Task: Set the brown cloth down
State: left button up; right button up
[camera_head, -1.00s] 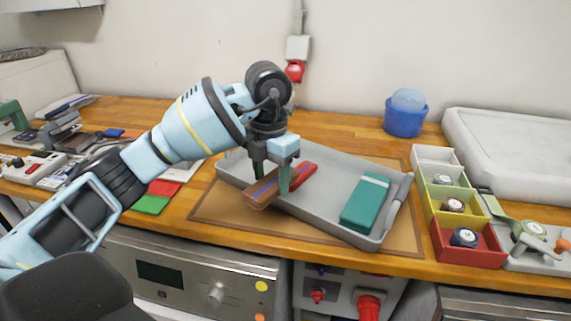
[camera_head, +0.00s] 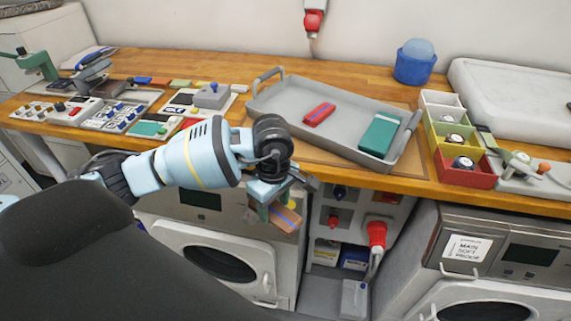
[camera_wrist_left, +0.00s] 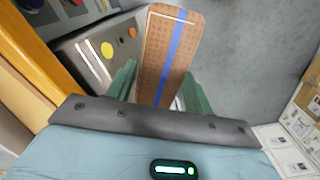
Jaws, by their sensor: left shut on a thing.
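The brown cloth (camera_head: 287,219) is a folded strip with a blue stripe, held in my left gripper (camera_head: 268,208). The gripper is shut on it, in front of the wooden counter and below its top. In the left wrist view the cloth (camera_wrist_left: 170,50) stands out between the two green fingers (camera_wrist_left: 160,92), with grey floor beyond it. My right gripper is in neither view.
A grey tray (camera_head: 268,106) on the counter (camera_head: 222,71) holds a red folded cloth (camera_head: 319,114) and a teal one (camera_head: 380,135). Coloured bins (camera_head: 467,178) stand right of it. Below are washing machines (camera_head: 220,258) and a shelf with red plugs (camera_head: 376,233).

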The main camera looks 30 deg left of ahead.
pick_arm(q)
jog(key=s+d+f+m, duration=0.2)
jog(key=s+f+m, duration=0.2)
jog(key=m, duration=0.4)
jog(key=s+d+f+m+p, duration=0.1)
jog(key=s+d+f+m, duration=0.1)
jog(key=s+f+m, duration=0.2)
jog(key=s+m, duration=0.2)
jog(key=m, duration=0.1)
jog(key=shift+s+m, duration=0.2)
jog(key=shift+m, duration=0.2)
jog(key=shift+d, duration=0.15)
